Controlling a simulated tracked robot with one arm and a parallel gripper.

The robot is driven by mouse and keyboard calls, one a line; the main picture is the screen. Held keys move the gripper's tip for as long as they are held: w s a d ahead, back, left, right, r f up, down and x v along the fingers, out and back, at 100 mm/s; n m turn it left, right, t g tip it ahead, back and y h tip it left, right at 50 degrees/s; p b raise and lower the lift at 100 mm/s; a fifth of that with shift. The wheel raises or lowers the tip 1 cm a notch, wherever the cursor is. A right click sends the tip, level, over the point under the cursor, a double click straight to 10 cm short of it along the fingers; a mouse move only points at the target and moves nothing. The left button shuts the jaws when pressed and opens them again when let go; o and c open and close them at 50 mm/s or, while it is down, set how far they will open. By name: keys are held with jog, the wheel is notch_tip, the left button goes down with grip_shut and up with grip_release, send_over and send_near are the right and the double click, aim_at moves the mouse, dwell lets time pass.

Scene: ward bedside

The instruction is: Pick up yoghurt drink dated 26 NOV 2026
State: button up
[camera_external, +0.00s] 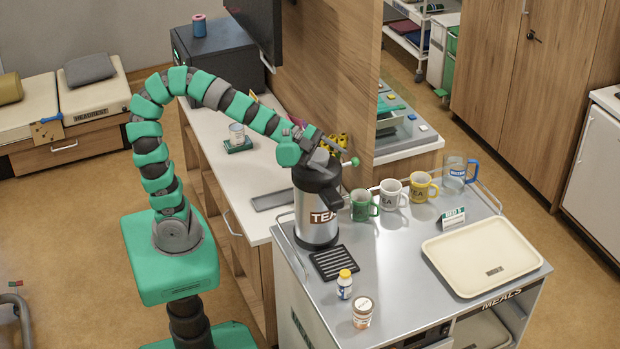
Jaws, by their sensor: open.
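No date of 26 NOV 2026 can be read in this view. A small white bottle with a yellow cap and blue label (344,287) stands upright at the trolley's front left; I cannot tell whether it is the yoghurt drink. My gripper (332,153) is open, up by the top of the steel TEA flask (316,212), well above and behind the bottle. The fingers are small and partly overlap the flask top and the things behind, so I cannot tell whether they touch it. Small yellow items (343,141) show behind my gripper, partly hidden.
A label-wrapped jar (362,313) stands near the bottle, and a black drip grille (334,262) lies behind it. Green, white and yellow mugs (391,193) and a WATER jug (456,175) line the trolley's back. A cream tray (450,255) lies empty at right.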

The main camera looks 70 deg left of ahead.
jog(key=s+d+f+m+g+h, duration=0.2)
jog(key=s+d+f+m+g, duration=0.15)
jog(key=s+d, duration=0.4)
jog(key=n+g+y+b, duration=0.1)
jog(key=n+b, duration=0.8)
jog(key=b, duration=0.5)
send_near(344, 273)
jog(key=x, duration=0.2)
jog(key=b+x, duration=0.1)
jog(key=x, duration=0.2)
jog(key=f+b+x, duration=0.1)
jog(key=x, duration=0.1)
jog(key=shift+w+a+f, duration=0.15)
jog(key=shift+w+a, duration=0.1)
jog(key=shift+w, duration=0.05)
jog(key=shift+b+x, duration=1.35)
jog(key=shift+x, duration=1.3)
jog(key=shift+s, duration=0.1)
jog(key=c, duration=1.1)
